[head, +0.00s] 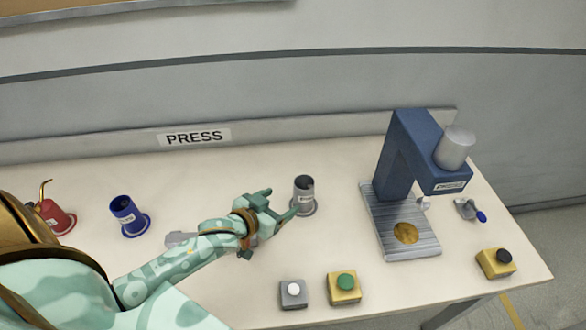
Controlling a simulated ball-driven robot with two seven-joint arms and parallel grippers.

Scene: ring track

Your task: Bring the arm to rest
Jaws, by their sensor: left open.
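My left arm comes in from the lower left and reaches over the white table (335,240). My left gripper (283,203) is open, with its fingers pointing right and nothing seen between them. It is just left of a grey cup (304,190) that stands upright in a round base. One fingertip appears close to the cup; I cannot tell whether it touches. The forearm hides part of a grey item (180,239) on the table. My right gripper is not in view.
A blue press (408,150) on a ridged metal plate stands at the right. A blue cup (124,212) and a red can (55,217) are at the left. A wall closes the back.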

